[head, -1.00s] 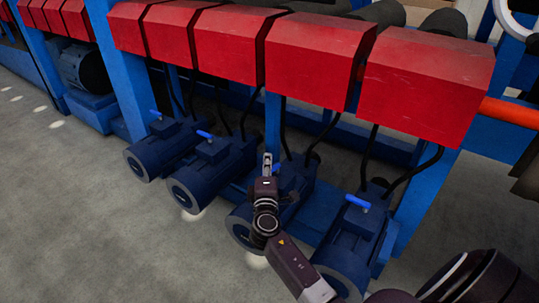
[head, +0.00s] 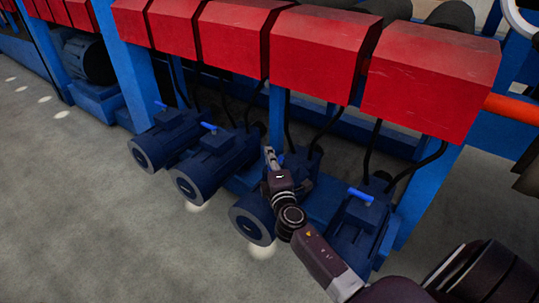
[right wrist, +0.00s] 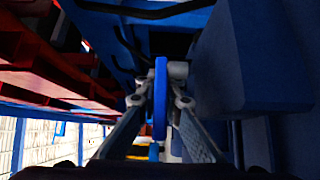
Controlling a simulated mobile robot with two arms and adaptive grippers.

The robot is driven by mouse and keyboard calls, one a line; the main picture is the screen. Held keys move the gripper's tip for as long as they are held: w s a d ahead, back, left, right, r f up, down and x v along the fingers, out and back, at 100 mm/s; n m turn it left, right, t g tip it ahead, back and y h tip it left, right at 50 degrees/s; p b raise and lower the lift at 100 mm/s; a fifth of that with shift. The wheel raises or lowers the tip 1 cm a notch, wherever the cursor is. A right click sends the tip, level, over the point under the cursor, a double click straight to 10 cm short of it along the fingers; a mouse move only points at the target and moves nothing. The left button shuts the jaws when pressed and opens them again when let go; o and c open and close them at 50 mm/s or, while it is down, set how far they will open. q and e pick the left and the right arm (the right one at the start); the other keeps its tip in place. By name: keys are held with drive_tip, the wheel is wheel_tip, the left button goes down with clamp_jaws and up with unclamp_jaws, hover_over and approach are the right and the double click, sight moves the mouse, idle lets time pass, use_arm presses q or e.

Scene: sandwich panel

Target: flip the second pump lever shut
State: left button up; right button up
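A row of dark blue pumps stands under red covers, several with a small blue lever on top. My right gripper (head: 269,156) is at the top of the second pump from the right (head: 262,212). It hides that pump's lever in the head view. In the right wrist view, a blue lever (right wrist: 160,92) stands between the two fingers of my right gripper (right wrist: 160,112), close to both. I cannot tell whether they touch it. The rightmost pump's lever (head: 360,194) lies sideways. My left gripper is not in view.
Red covers (head: 323,52) overhang the pumps, with black hoses (head: 415,172) hanging down between them. Blue posts (head: 428,198) stand between some of the pumps. The grey floor (head: 90,220) at the left front is clear.

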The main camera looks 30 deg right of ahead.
drive_tip(key=o, duration=0.4)
drive_tip(key=shift+o, duration=0.2)
drive_tip(key=v, duration=1.2)
